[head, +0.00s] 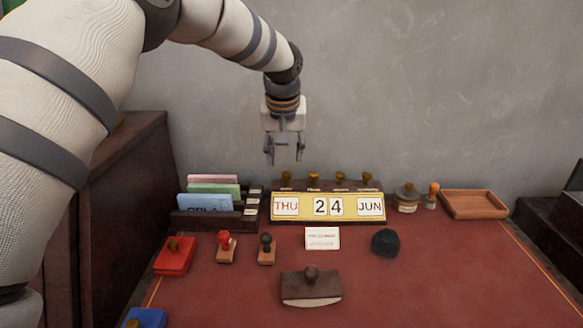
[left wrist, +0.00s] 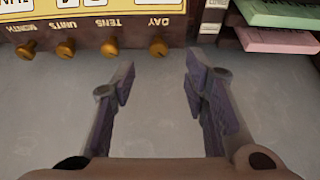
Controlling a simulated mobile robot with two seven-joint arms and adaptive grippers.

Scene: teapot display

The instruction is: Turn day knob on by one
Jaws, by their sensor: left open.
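The perpetual calendar (head: 327,220) stands at the back of the red desk and shows THU, 24 and JUN. Its day knob (head: 286,177) is the leftmost of a row of brass knobs on top. In the left wrist view, upside down, the day knob (left wrist: 158,47) sits under the word DAY. My left gripper (head: 285,155) is open and empty, pointing down above and behind the day knob. In the left wrist view the left gripper (left wrist: 160,78) has its fingers either side of the knob's line, apart from it. My right gripper is not in view.
The tens knob (left wrist: 110,48) is beside the day knob. A file holder (head: 205,219) with coloured cards stands left of the calendar. Stamps (head: 407,197) and a wooden tray (head: 473,204) are to its right. The grey wall (head: 430,90) is close behind.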

